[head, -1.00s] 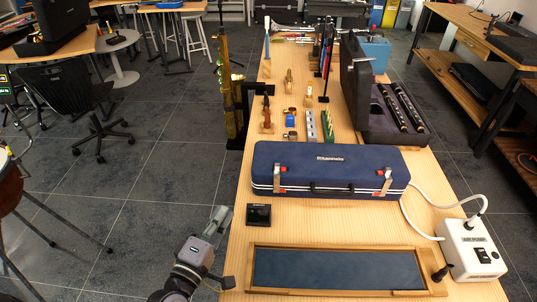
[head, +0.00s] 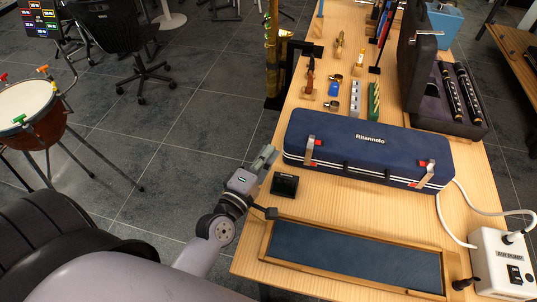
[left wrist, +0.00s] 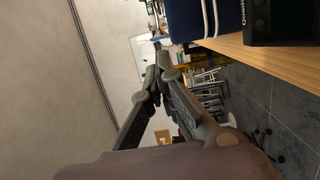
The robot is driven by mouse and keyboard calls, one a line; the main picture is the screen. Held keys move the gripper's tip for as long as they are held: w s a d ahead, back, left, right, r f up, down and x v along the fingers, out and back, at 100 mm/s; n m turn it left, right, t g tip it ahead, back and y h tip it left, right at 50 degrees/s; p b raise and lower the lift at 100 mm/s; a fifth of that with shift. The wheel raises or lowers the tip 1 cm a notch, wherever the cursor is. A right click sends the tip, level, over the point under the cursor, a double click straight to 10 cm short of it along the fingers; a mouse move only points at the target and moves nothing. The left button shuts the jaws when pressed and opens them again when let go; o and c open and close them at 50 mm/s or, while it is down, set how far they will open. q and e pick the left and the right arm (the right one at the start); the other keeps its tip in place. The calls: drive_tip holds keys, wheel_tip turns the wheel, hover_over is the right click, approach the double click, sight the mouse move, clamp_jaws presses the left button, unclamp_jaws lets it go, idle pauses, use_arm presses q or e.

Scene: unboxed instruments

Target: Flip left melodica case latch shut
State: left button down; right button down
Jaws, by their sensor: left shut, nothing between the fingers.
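The blue melodica case (head: 365,150) lies closed on the wooden table, with its latch side towards me. Its left latch (head: 310,150) is a pale metal strip beside a red piece, and I cannot tell whether it is fastened. The right latch (head: 427,174) looks alike. My left gripper (head: 265,157) is shut and empty, just left of the case's left end and apart from it. In the left wrist view its fingers (left wrist: 163,62) meet at the tips, and the case (left wrist: 196,18) shows at the top. My right gripper is out of view.
A small black device (head: 284,185) sits on the table right beside my left gripper. A wood-framed dark board (head: 350,258) lies in front of the case, and a white air pump (head: 500,265) is at right. Small instruments and an open black case (head: 445,120) stand behind.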

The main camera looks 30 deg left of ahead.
sight(294, 145)
use_arm(q)
drive_tip(key=w+d, duration=0.1)
drive_tip(key=w, duration=0.1)
drive_tip(key=w+d+p, duration=0.1)
drive_tip(key=w, duration=0.2)
drive_tip(key=w+d, duration=0.1)
drive_tip(key=w, duration=0.1)
drive_tip(key=shift+w+p, duration=0.2)
drive_tip(key=shift+p, duration=0.1)
drive_tip(key=shift+d, duration=0.7)
